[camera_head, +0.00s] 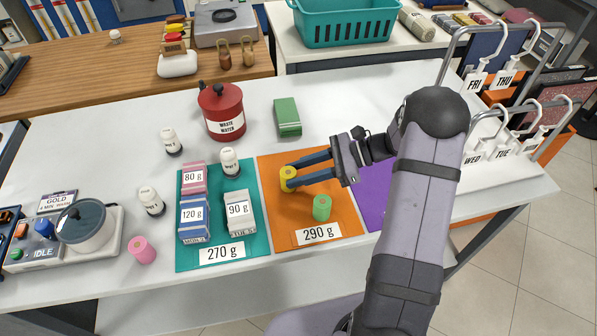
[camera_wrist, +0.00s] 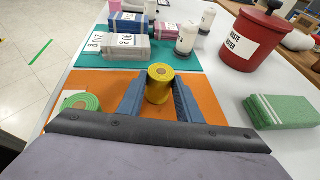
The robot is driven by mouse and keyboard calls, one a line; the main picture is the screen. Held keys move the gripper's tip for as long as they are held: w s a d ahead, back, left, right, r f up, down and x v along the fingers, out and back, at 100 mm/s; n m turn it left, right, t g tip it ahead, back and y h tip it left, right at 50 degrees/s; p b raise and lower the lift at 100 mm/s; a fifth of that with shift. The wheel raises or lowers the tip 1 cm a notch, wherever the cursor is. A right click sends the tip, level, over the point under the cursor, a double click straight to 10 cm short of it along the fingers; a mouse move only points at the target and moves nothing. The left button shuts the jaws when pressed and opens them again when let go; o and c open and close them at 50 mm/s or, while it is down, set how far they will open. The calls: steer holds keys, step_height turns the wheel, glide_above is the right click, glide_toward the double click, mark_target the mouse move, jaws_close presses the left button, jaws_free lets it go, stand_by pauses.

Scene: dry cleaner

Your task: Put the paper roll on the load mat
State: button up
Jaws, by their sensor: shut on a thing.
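A yellow paper roll (camera_head: 288,173) stands upright on the orange mat (camera_head: 275,222), labelled 290 g. My gripper (camera_head: 290,179) reaches in from the right, low over this mat, and is shut on the yellow roll. In the wrist view the yellow roll (camera_wrist: 159,82) is between the two blue fingers. A green roll (camera_head: 321,208) stands on the same mat nearer the front; it also shows in the wrist view (camera_wrist: 80,103). A pink roll (camera_head: 142,250) is on the white table at the left front. A purple mat (camera_head: 371,204) is partly hidden by my arm.
A teal mat (camera_head: 220,254), labelled 270 g, holds boxes marked 80 g, 120 g and 90 g and a white bottle. A red waste water pot (camera_head: 222,111) and a green folded cloth (camera_head: 287,117) stand behind. Hanger racks (camera_head: 497,120) are at right.

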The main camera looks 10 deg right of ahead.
steer(key=shift+f, duration=0.15)
steer(key=o, duration=1)
steer(key=shift+o, duration=0.2)
steer(key=shift+r, duration=0.2)
steer(key=shift+b+v, duration=0.55)
steer(key=shift+v, duration=3.2)
